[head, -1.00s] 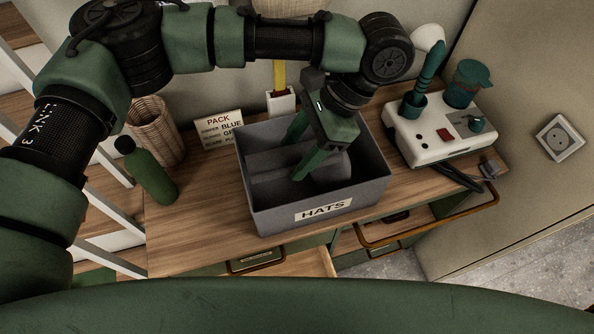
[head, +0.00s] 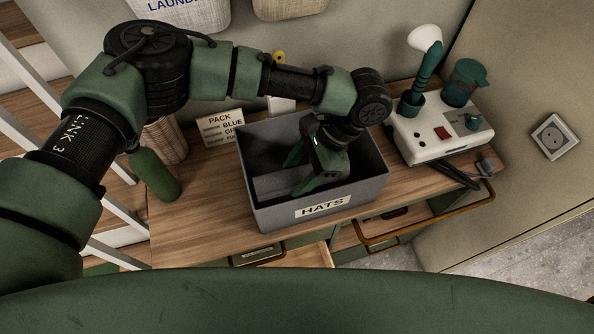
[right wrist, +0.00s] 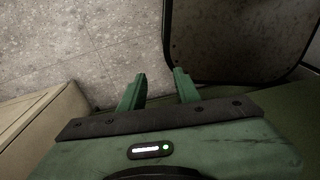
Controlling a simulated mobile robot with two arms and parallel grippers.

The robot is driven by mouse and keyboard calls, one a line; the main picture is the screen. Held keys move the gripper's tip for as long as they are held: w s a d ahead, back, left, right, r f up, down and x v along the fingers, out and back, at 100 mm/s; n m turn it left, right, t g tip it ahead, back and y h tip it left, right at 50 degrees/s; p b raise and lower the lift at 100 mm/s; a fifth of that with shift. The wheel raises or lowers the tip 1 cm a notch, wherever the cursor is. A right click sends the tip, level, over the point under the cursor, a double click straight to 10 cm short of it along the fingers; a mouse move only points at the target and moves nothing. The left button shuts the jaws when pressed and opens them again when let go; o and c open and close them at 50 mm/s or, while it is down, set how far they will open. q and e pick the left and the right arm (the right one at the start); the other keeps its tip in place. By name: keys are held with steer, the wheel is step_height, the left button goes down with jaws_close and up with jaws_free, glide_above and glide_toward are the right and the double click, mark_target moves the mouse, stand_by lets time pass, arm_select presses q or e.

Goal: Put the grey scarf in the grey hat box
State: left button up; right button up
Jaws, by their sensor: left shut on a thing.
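The grey hat box (head: 275,217), labelled HATS, stands open on the wooden bench top in the head view. My left gripper (head: 291,178) reaches down inside it, below the rim, with its fingers shut on the grey scarf (head: 279,179). The scarf is a soft grey shape low in the box, hard to tell from the grey walls. My gripper and wrist hide part of it. I cannot tell whether it touches the box floor. My right gripper (right wrist: 160,82) shows in the right wrist view, fingers apart and empty, above the floor.
A white device (head: 440,135) with a teal cup and brush stands right. Drawers (head: 410,222) are open below the bench's front edge.

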arm_select(q)
steer(key=shift+f, duration=0.45)
steer(key=o, duration=1.2)
steer(key=shift+c, duration=0.2)
arm_select(e)
steer(key=shift+d, duration=0.3)
arm_select(q)
steer(key=shift+r, duration=0.4)
steer(key=b+v, duration=0.2)
steer(key=v, duration=0.9)
steer(key=shift+b, duration=0.3)
steer(key=shift+w+d+r, duration=0.1)
steer(key=shift+d+r, duration=0.1)
steer(key=shift+r, duration=0.45)
arm_select(e)
step_height(320, 180, down, 3)
steer(key=shift+a+r, duration=0.1)
steer(key=shift+r, duration=0.05)
